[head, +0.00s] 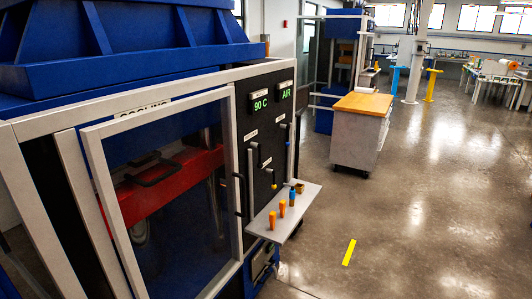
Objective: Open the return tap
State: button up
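The black control panel (267,135) stands on the right side of the blue machine. It carries dark lever-like fittings, one at the panel's left (257,152) and one lower down with a yellowish end (273,180). Small white labels sit beside them, too small to read, so I cannot tell which fitting is the return tap or whether it is open. My gripper is not in view.
A grey shelf (300,212) juts out below the panel, with orange handles (282,208) and a blue one (292,196) standing on it. A framed glass door (165,200) stands left of the panel. Displays read 90 C and AIR. Floor at right (420,220) is clear.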

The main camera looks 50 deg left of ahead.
aim_at(260, 165)
jog(key=z, duration=0.05)
jog(key=i, duration=1.95)
jog(key=u, duration=3.25)
